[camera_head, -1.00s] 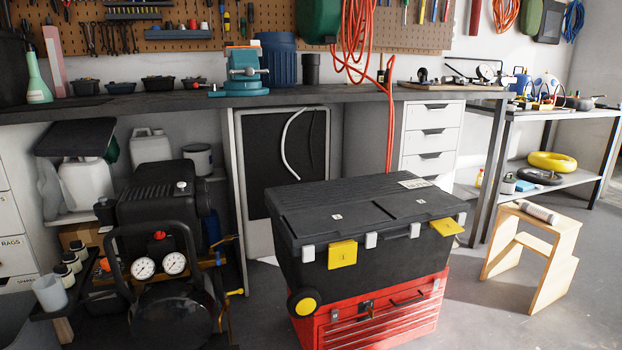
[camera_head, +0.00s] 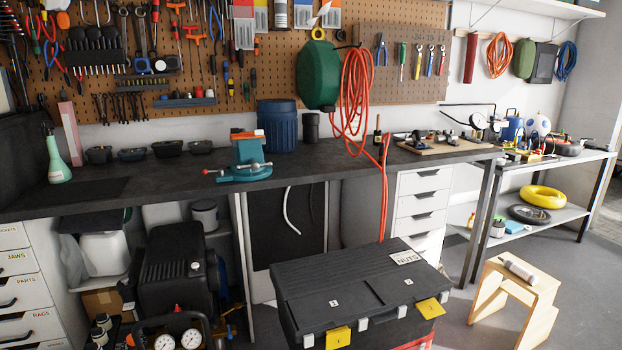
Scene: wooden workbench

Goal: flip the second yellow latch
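A black toolbox (camera_head: 350,286) with a closed lid stands low in front of the workbench, on a red toolbox (camera_head: 420,342) that barely shows at the bottom. Its front edge carries two yellow latches. The first yellow latch (camera_head: 338,337) is at the left and hangs down against the front. The second yellow latch (camera_head: 430,308) is at the right and sticks outward, tilted away from the front. White clips sit between them. Neither of my grippers is in view.
A wooden step stool (camera_head: 513,305) with a cylinder on it stands to the right. A black compressor (camera_head: 172,270) with gauges stands to the left. The workbench (camera_head: 300,168) runs behind, with a vise on it. Floor between toolbox and stool is clear.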

